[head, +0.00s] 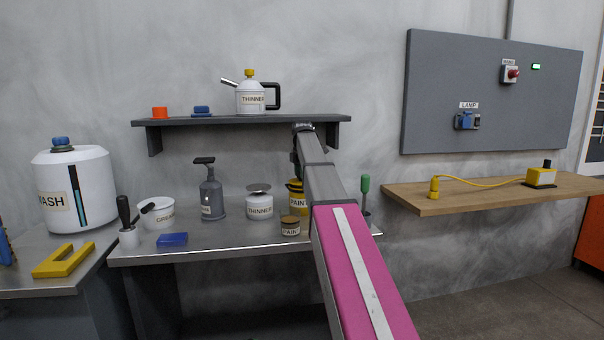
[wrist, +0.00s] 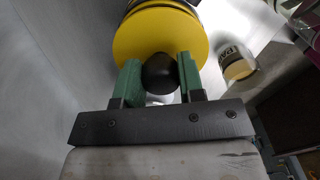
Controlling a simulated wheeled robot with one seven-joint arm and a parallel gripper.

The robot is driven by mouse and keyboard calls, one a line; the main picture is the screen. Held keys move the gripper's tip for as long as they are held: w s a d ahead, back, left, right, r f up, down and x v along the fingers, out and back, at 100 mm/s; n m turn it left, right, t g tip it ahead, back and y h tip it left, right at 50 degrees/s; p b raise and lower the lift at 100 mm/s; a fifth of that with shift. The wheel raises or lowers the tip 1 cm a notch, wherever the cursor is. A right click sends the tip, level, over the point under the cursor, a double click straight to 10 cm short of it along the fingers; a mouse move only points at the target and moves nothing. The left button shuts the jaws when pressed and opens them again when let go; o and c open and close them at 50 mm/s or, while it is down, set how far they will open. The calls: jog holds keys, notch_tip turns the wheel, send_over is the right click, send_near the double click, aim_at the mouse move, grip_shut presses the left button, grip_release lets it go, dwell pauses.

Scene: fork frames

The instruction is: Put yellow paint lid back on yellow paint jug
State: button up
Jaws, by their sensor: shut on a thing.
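The yellow paint lid (wrist: 150,35) is a round yellow disc with a black knob (wrist: 159,73) in the wrist view. My gripper (wrist: 160,78) has its green fingers on either side of the knob and is shut on it. The yellow paint jug (head: 297,204) stands on the metal bench in the head view, partly hidden behind my arm. In the wrist view, a dark-and-yellow rim shows behind the lid's upper edge. I cannot tell whether the lid rests on the jug or is just above it.
A small paint jar (head: 290,228) stands close in front of the jug. A green-handled tool (head: 366,188) stands to the right. A shelf (head: 190,122) hangs above the bench.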

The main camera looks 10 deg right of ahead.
jog(key=shift+f, duration=0.75)
dwell(0.3)
jog(key=o, duration=1)
jog(key=shift+r, duration=0.1)
notch_tip(320, 180, up, 11)
jog(key=shift+f, duration=0.2)
